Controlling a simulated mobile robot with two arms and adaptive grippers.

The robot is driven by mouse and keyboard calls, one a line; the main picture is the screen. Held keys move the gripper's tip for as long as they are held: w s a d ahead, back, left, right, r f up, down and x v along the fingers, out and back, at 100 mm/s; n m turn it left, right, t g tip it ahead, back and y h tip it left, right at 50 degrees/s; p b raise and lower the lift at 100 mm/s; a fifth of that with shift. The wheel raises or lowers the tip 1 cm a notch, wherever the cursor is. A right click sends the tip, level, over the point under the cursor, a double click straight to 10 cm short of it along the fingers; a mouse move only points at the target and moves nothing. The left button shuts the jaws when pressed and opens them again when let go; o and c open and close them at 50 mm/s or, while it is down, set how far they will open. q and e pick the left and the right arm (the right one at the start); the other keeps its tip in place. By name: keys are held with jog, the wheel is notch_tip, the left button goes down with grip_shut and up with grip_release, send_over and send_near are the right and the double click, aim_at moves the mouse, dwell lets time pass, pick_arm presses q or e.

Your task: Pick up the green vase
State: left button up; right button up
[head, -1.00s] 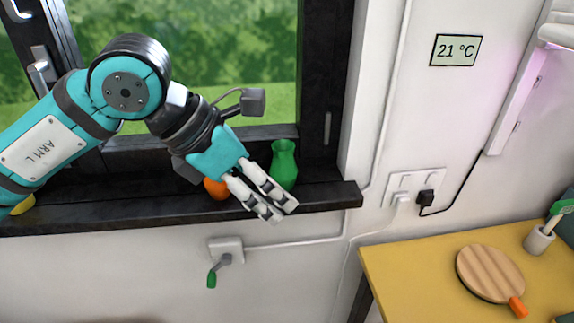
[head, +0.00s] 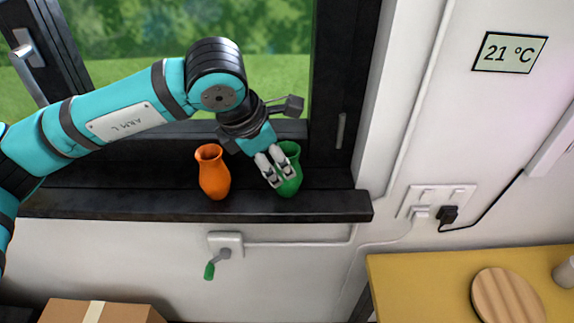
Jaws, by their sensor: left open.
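The green vase (head: 290,184) stands upright on the dark window sill, near the sill's right end. My left gripper (head: 276,180) is in front of it and to its left in the picture, fingers pointing down. Its fingers are apart and hide the left part of the vase. I cannot tell whether they touch it. My right gripper is not in view.
An orange vase (head: 213,173) stands on the window sill (head: 130,203) just left of my left gripper. A crank handle (head: 222,255) sticks out of the wall below. A cardboard box (head: 125,312) is at the bottom left. A yellow table (head: 420,285) with a round wooden board (head: 505,297) is at the lower right.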

aim_at(283, 177)
pick_arm(q)
jog(key=x, duration=0.3)
jog(key=shift+w+d+f+p, duration=0.15)
jog(key=shift+p, duration=0.2)
jog(key=shift+f, duration=0.15)
jog(key=p+x, duration=0.3)
jog(key=x, duration=0.1)
jog(key=shift+f, duration=0.55)
jog(key=c, duration=0.8)
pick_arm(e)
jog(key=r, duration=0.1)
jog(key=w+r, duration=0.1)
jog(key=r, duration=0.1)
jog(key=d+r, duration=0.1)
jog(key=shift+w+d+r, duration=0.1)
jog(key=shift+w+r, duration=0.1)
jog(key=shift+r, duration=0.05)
